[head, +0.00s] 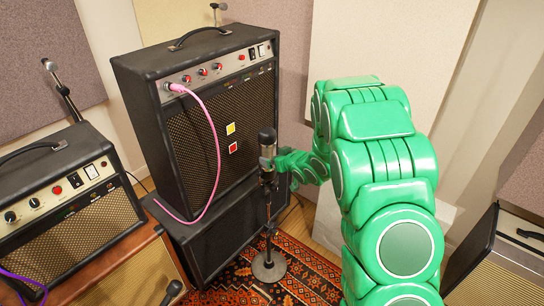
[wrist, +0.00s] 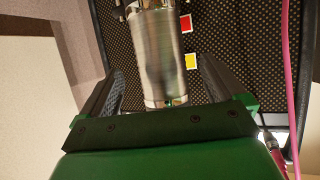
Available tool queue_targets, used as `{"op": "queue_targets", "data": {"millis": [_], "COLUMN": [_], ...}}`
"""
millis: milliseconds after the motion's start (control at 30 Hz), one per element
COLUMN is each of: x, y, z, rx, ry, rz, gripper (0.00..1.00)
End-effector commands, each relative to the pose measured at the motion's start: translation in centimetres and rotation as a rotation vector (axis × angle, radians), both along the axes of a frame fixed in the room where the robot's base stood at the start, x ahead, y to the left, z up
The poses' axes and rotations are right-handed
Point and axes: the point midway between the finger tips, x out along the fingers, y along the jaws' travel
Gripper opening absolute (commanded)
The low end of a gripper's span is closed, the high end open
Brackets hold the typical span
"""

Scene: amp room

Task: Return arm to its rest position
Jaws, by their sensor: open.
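My green arm comes in from the right in the head view and reaches to a microphone (head: 267,148) on an upright stand (head: 268,266). My gripper (head: 280,165) is at the microphone's body, partly hidden by it. In the wrist view my gripper (wrist: 157,75) is open, with one dark finger on each side of the silver microphone body (wrist: 160,50). A gap shows beside the right finger; contact on the left is hard to tell.
A tall black amp (head: 220,110) with a pink cable (head: 215,150) stands close behind the microphone on a second cabinet (head: 245,225). A smaller amp (head: 70,190) is at left. Another cabinet (head: 500,260) is at lower right. A patterned rug (head: 310,275) covers the floor.

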Motion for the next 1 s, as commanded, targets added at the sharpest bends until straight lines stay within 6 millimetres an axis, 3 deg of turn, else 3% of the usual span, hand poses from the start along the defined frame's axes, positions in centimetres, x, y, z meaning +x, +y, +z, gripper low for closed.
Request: {"op": "queue_targets", "data": {"millis": [233,767,1000], "x": [-1.6,-1.7,-2.8], "y": [-0.8,-1.0,-3.8], "z": [0.6,0.9,3.1], "rx": [-0.001,-0.01,-0.108], "ry": [0.004,0.006,0.068], "rz": [-0.002,-0.007,-0.094], "gripper": [0.96,0.96,0.96]}}
